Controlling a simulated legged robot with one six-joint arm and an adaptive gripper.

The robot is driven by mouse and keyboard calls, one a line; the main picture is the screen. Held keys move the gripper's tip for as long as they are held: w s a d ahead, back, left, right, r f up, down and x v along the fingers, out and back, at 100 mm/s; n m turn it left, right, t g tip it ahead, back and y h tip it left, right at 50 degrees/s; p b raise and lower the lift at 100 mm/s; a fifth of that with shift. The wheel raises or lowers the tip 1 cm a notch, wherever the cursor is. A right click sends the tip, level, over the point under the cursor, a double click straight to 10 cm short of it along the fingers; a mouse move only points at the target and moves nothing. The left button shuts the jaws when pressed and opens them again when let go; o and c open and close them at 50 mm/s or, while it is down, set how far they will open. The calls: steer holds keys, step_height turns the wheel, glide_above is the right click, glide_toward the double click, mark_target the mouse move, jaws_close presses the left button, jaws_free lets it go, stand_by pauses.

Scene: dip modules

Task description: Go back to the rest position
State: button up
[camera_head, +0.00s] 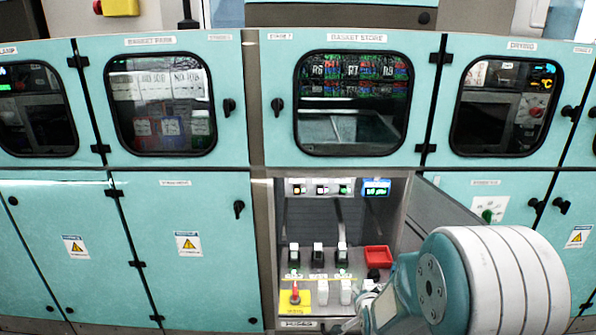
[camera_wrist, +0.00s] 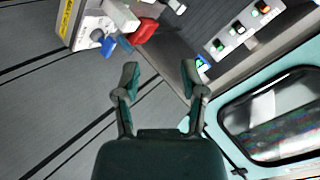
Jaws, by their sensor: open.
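My gripper (camera_wrist: 160,78) is open in the wrist view, with its two fingers apart and nothing between them. In the head view my white and teal arm fills the lower right, and the gripper is mostly hidden behind it near the bottom edge. Ahead is an open compartment in the teal cabinet, with a red tray (camera_head: 377,256), black switches (camera_head: 318,255) and a yellow panel with a red switch (camera_head: 295,297). The red tray also shows in the wrist view (camera_wrist: 145,31), beyond the left finger and apart from it.
The compartment's open door (camera_head: 447,212) stands to the right, close to my arm. Lit indicators and a small blue display (camera_head: 376,187) sit at the compartment's top. Closed teal doors with windows (camera_head: 352,103) run along the wall above.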

steer(key=s+r+n+g, duration=0.3)
steer(key=s+r+n, duration=0.2)
steer(key=s+r, duration=0.7)
steer(key=s+r+n+g, duration=0.1)
steer(key=s+r+n, duration=0.1)
steer(key=s, duration=0.6)
steer(key=s+r+n+g, duration=0.1)
steer(key=s+r+n, duration=0.2)
steer(key=s, duration=0.6)
step_height(320, 180, up, 2)
steer(key=shift+s+a+r+g, duration=0.1)
steer(key=shift+s+a+g, duration=0.2)
